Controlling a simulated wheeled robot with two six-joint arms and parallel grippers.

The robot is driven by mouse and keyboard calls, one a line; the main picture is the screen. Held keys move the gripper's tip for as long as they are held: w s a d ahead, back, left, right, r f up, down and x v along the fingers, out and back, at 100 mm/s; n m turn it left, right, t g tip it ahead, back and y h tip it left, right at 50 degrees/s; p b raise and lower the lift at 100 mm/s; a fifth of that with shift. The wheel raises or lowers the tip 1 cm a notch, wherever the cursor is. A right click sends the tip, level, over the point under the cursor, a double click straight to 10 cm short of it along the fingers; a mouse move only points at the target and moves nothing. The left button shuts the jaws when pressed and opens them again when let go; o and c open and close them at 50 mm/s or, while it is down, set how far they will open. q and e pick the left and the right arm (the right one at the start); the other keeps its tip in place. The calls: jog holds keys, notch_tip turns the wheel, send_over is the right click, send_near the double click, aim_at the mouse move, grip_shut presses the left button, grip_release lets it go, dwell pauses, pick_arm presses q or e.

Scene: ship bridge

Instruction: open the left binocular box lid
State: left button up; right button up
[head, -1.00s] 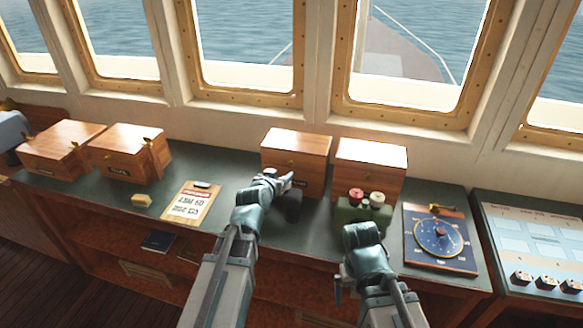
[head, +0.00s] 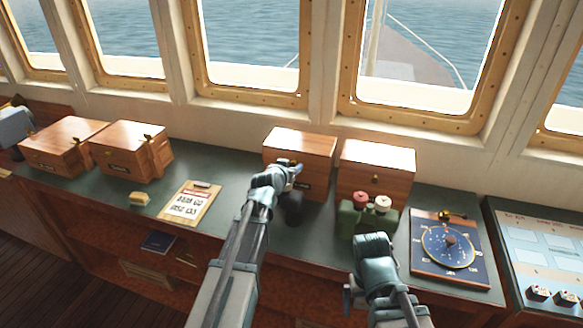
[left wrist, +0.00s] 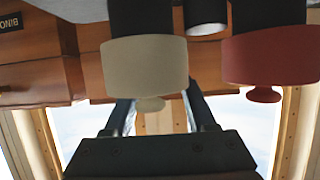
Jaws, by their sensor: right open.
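The left box of the middle pair (head: 318,150) is a wooden box at the back of the desk with its lid shut. Its front has a small label, partly hidden by my left arm. My left gripper (head: 294,172) is at the upper part of the box's front, over the place of its brass knob; whether it touches is unclear. In the left wrist view, its two dark fingers (left wrist: 163,117) stand apart with nothing between them. The right box of the pair (head: 377,162) is also shut. My right gripper (head: 374,244) is low, in front of the green object.
A green object (head: 352,222) with a red and a pale cap stands before the right box; its pale cap (left wrist: 145,65) looms in the left wrist view. A dark object (head: 293,208) is under my left gripper. A clipboard (head: 188,205) and two more boxes stand left.

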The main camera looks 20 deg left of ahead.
pick_arm(q)
grip_shut()
dwell(1.2)
